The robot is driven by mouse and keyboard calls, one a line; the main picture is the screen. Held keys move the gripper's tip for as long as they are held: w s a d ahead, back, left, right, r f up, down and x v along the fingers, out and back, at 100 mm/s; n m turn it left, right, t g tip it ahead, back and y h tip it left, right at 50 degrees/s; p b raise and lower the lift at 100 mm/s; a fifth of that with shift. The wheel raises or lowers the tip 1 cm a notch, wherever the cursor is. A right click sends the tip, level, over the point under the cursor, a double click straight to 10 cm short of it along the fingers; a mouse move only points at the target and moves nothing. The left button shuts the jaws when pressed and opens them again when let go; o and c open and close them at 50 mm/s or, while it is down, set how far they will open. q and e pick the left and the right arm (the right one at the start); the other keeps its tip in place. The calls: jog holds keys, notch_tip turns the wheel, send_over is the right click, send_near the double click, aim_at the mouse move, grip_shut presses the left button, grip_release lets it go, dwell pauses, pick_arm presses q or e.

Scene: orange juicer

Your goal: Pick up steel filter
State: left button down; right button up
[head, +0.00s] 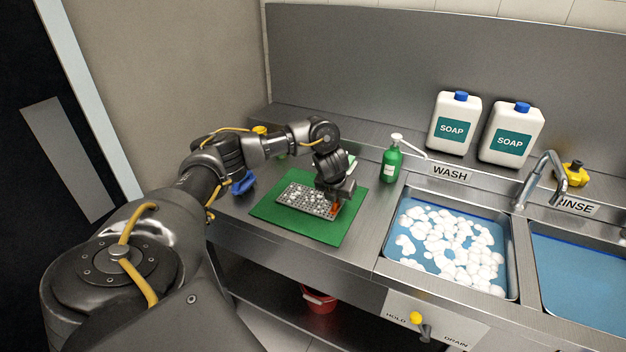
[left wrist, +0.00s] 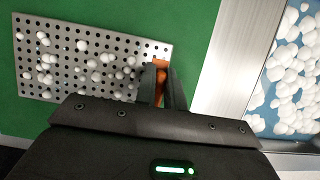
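The steel filter (head: 304,200) is a flat, perforated grey plate with an orange tab at its right end. It lies on the green mat (head: 270,213) with white foam blobs on it, and it also shows in the left wrist view (left wrist: 92,62). My left gripper (head: 337,204) points down at the filter's right end. In the left wrist view its two fingers (left wrist: 160,84) are close together on both sides of the orange tab (left wrist: 159,66), which fills the narrow gap. The fingertips are partly hidden in the head view. My right gripper is out of view.
The wash basin (head: 388,243) with foamy blue water is right of the mat, and the rinse basin (head: 580,275) is farther right. A green soap pump bottle (head: 391,165) stands behind the mat's right side. A blue object (head: 243,183) lies left of the mat.

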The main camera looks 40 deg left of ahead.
pick_arm(q)
jog(key=shift+r, duration=0.1)
dwell(0.3)
jog(key=shift+r, duration=0.25)
notch_tip(320, 180, up, 2)
jog(key=shift+w+r+b, duration=0.1)
jog(key=shift+b, duration=0.75)
jog(key=s+d+r+p, duration=0.5)
jog(key=s+d+r, duration=0.4)
jog(key=s+r, duration=0.1)
jog(key=shift+s+d, duration=0.3)
jog(key=shift+d, duration=0.05)
